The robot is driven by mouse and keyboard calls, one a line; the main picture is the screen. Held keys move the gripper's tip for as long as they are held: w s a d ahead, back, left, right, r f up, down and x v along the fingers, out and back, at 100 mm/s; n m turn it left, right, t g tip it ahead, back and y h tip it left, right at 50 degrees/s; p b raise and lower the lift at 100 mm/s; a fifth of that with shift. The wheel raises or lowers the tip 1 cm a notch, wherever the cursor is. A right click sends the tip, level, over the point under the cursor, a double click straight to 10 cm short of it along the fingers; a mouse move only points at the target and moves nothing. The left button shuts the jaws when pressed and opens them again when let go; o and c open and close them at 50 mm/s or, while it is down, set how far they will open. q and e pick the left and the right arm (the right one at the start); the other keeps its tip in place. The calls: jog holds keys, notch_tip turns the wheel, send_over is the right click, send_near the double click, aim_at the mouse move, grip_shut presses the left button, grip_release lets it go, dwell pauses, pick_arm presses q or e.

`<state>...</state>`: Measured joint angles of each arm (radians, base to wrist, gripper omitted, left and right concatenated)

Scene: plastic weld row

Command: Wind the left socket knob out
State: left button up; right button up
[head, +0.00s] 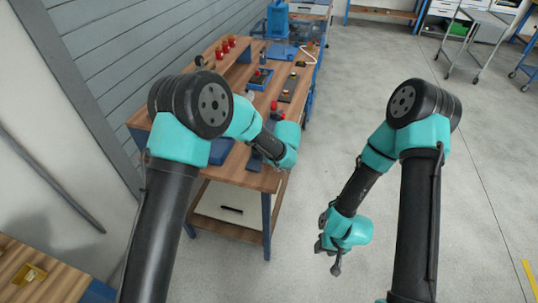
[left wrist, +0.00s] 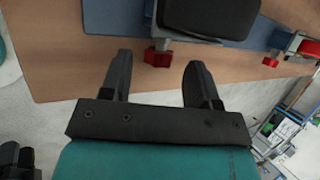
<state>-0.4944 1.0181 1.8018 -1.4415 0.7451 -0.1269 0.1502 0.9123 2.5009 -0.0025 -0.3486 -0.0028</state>
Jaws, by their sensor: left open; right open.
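In the left wrist view a red knob (left wrist: 158,56) sticks out from the near edge of a blue plate (left wrist: 125,20). A dark block (left wrist: 210,14) stands on that plate. My left gripper (left wrist: 160,66) is open, with one finger to each side of the knob and the fingertips close to it. I cannot tell whether they touch it. A second red knob (left wrist: 280,39) shows further right. In the head view my left arm mostly hides this spot. My right gripper (head: 328,257) is open and empty over bare floor.
The wooden bench (head: 225,178) runs away from me, with a grey wall at its left. Red parts (head: 226,45) and a blue tray (head: 281,51) stand further back. The floor (head: 420,110) around my right arm is clear.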

pick_arm(q)
jog(key=v, duration=1.5)
jog(key=shift+r, duration=0.2)
jog(key=w+d+m+g+y, duration=0.1)
jog(key=w+d+g, duration=0.2)
jog(key=w+g, duration=0.2)
jog(key=shift+w+r+y, duration=0.4)
jog(key=shift+w+r, duration=0.05)
jog(key=shift+w, duration=1.1)
jog(key=shift+f, duration=0.1)
jog(key=x, duration=1.7)
jog(key=shift+s+f, duration=0.1)
jog(key=shift+s, duration=0.1)
jog(key=shift+c, duration=0.4)
